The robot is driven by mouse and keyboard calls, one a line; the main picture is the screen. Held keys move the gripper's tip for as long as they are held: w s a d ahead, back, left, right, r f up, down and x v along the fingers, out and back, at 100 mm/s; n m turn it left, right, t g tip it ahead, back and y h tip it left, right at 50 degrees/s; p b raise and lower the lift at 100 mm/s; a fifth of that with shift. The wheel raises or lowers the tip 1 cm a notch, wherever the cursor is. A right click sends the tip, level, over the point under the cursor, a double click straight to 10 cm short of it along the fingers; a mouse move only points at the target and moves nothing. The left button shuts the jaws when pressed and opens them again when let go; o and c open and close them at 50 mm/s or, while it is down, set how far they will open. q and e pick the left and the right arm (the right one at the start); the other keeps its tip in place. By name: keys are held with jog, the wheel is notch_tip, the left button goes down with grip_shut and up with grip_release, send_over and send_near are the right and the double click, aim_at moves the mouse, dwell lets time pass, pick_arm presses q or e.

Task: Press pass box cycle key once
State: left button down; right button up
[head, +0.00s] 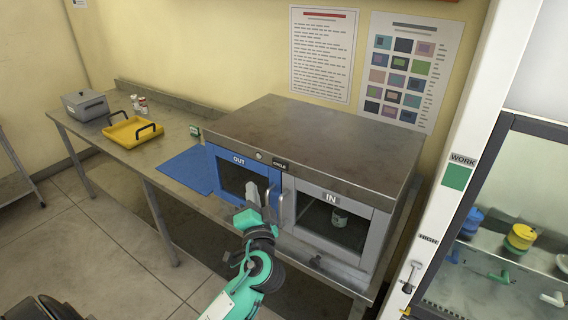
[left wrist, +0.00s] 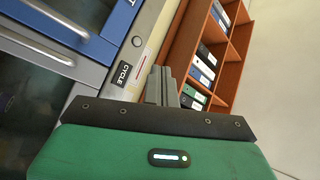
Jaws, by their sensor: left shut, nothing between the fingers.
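The pass box (head: 310,136) stands on the steel bench, with a blue OUT door (head: 231,182) on the left and a grey IN door (head: 366,233) on the right. A black CYCLE label (head: 280,165) sits on the strip above the doors, with a small round pale key (head: 258,155) to its left. In the left wrist view the CYCLE label (left wrist: 124,70) and the round key (left wrist: 137,41) lie left of my fingertips. My left gripper (head: 252,190) is shut and empty, before the OUT door and below the key. No contact with the key shows. My right gripper is out of view.
Vertical door handles (head: 281,210) stick out close to my left gripper. A white cup-like item (head: 339,217) shows behind the IN window. A blue mat (head: 190,170), yellow tray (head: 132,132) and grey box (head: 86,105) lie left on the bench. A cabinet (head: 500,220) stands at right.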

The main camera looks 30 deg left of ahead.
pick_arm(q)
jog(key=shift+w, duration=0.1)
send_near(273, 160)
jog(key=shift+a+x, duration=0.2)
jog(key=shift+x, duration=2.05)
jog(key=shift+b, duration=0.3)
jog(key=shift+w+r, duration=0.1)
jog(key=shift+w, duration=0.15)
dwell(0.4)
